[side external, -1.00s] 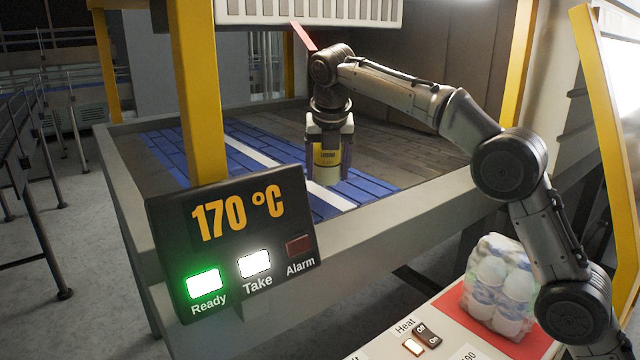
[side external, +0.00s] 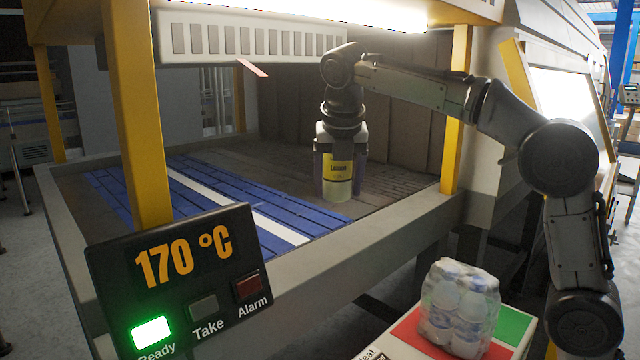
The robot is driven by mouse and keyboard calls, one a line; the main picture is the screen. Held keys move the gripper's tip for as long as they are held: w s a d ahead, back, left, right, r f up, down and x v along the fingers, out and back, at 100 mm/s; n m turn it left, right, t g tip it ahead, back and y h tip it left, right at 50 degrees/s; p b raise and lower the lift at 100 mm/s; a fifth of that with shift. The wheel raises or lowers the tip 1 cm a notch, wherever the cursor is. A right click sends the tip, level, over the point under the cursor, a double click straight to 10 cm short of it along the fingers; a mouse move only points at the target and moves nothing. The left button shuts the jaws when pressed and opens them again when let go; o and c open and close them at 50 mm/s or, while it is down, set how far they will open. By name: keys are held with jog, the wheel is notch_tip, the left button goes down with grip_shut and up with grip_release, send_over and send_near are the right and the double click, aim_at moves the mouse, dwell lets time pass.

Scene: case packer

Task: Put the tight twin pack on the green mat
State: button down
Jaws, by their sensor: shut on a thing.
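My gripper (side external: 338,172) points down and is shut on a pale yellow-green pack with a yellow label (side external: 337,170). The fingers cover its sides, so I cannot tell whether it is a twin. The pack is upright at the right edge of the blue slats, and I cannot tell whether it touches them. The green mat (side external: 512,325) lies at the lower right on a white ledge, beside a red mat (side external: 408,332). A shrink-wrapped pack of several white and blue bottles (side external: 458,305) stands on the red mat and hides part of the view of the green one.
The blue slats with a white stripe (side external: 238,208) lie inside a grey frame (side external: 400,222). A yellow post (side external: 135,120) and a sign reading 170 °C (side external: 180,275) stand in front. Ready is lit; Take and Alarm are dark. A white slotted bar (side external: 250,40) hangs above.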

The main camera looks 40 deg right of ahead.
jog(key=s+d+f+m+g+y, duration=0.2)
jog(key=s+d+f+m, duration=0.25)
jog(key=d+m, duration=0.55)
jog(key=s+d+f+m+g+y, duration=0.1)
jog(key=s+d+f+m+g, duration=0.3)
jog(key=d+m, duration=0.65)
jog(key=s+d+f+m+g+y, duration=0.15)
jog(key=s+d+f+m, duration=0.3)
jog(key=d+m, duration=0.55)
jog(key=shift+s+a+f+n+h, duration=0.25)
jog(key=shift+s+a+f+n, duration=0.3)
jog(key=shift+f, duration=2)
jog(key=shift+s+a+f+n+h, duration=0.25)
jog(key=shift+s+a+f+n, duration=0.25)
jog(key=shift+f, duration=2.1)
jog(key=shift+s+a+f+n+h, duration=0.25)
jog(key=shift+s+a+f+n, duration=0.25)
jog(key=shift+f, duration=2.05)
jog(key=shift+w+a+f, duration=0.1)
jog(key=shift+f, duration=0.4)
grip_release()
jog(key=shift+f, duration=0.15)
